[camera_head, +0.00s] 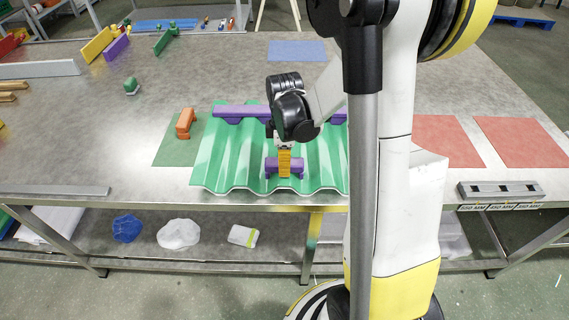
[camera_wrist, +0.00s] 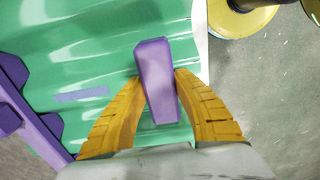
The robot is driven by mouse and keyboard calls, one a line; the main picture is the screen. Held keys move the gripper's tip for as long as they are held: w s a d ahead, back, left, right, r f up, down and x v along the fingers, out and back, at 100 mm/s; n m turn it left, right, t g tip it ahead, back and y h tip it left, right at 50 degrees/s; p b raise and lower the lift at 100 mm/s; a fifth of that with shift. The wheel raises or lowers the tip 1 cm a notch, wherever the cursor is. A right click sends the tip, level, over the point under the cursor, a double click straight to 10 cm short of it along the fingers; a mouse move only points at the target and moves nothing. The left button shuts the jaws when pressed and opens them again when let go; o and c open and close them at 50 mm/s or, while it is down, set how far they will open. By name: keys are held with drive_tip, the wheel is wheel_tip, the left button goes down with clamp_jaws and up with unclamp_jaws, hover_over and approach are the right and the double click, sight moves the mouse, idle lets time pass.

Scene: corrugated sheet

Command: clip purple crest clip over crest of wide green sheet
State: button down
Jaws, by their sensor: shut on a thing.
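The wide green sheet (camera_head: 217,155) lies corrugated on the table, its wavy front edge near the table's front. My gripper (camera_head: 284,170) points down over the front part of the sheet, its yellow fingers shut on the purple crest clip (camera_head: 299,166). In the wrist view the clip (camera_wrist: 154,65) sits between the two fingers of my gripper (camera_wrist: 159,78), lengthwise over the green sheet (camera_wrist: 90,40). The clip is at or just above a crest near the sheet's edge; I cannot tell whether it is seated. My arm hides the sheet's right part.
A long purple bar (camera_head: 232,111) runs across the back of the sheet. An orange block (camera_head: 185,122) stands left of it on a dark green mat (camera_head: 172,152). Red mats (camera_head: 521,141) lie at right. A metal bar (camera_head: 55,190) lies at the front left.

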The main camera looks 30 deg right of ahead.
drive_tip(key=shift+f, duration=0.2)
drive_tip(key=c, duration=1)
unclamp_jaws()
wheel_tip(320, 180, up, 12)
drive_tip(key=shift+r, duration=0.1)
drive_tip(key=s+a+r+m+t, duration=0.1)
drive_tip(key=s+a+m+t, duration=0.1)
drive_tip(key=s+a+m, duration=0.1)
drive_tip(key=s+a+r+m+t, duration=0.2)
drive_tip(key=s+a+m, duration=0.2)
drive_tip(key=a, duration=0.2)
drive_tip(key=s+a+r+m+t, duration=0.2)
drive_tip(key=s+a+m+t, duration=0.1)
drive_tip(key=a+m, duration=0.1)
drive_tip(key=shift+s+a, duration=0.25)
drive_tip(key=shift+s, duration=0.15)
